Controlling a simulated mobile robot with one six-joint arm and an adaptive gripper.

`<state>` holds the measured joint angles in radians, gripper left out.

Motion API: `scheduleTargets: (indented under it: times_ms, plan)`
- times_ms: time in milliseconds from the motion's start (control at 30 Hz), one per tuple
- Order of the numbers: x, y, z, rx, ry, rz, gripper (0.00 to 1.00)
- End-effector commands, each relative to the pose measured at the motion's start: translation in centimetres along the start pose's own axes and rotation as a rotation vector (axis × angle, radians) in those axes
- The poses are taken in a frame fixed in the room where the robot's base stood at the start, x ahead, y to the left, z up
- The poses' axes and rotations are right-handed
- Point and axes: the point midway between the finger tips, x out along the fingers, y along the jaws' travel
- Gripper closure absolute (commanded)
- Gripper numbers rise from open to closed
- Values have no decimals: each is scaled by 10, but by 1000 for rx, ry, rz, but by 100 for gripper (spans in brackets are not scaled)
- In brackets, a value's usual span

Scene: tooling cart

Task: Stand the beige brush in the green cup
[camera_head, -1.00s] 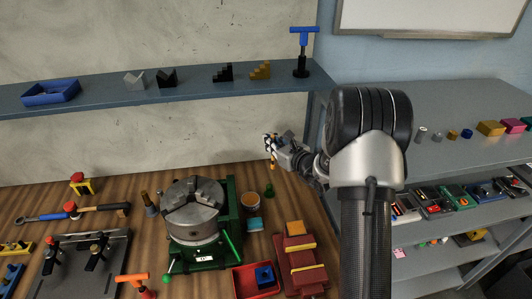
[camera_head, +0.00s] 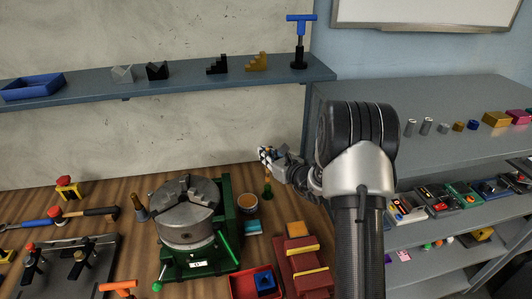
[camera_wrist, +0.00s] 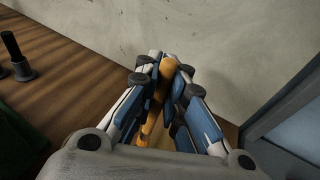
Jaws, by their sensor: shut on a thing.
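The beige brush shows as a tan-orange handle (camera_wrist: 159,85) between my fingers in the wrist view. My gripper (camera_head: 266,155) is shut on it, above the back of the wooden bench. In the head view, a short brown length of the brush (camera_head: 268,174) shows under my fingers, roughly upright. The small green cup (camera_head: 268,191) is directly below, and the brush meets its top in the picture. I cannot tell how deep the brush's lower end is inside the cup. The cup is hidden in the wrist view.
A chuck on a green base (camera_head: 190,215) stands left of the cup. A red stepped fixture (camera_head: 299,262) is in front. The wall and shelf (camera_head: 190,83) are behind.

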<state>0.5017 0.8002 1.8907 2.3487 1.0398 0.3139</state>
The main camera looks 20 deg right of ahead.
Motion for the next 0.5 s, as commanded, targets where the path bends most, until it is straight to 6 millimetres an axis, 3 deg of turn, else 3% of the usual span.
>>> scheduleTargets:
  times_ms: [133, 500]
  plan:
    - [2, 0, -9, 0, 0, 0, 100]
    - [2, 0, -10, -1, -1, 0, 100]
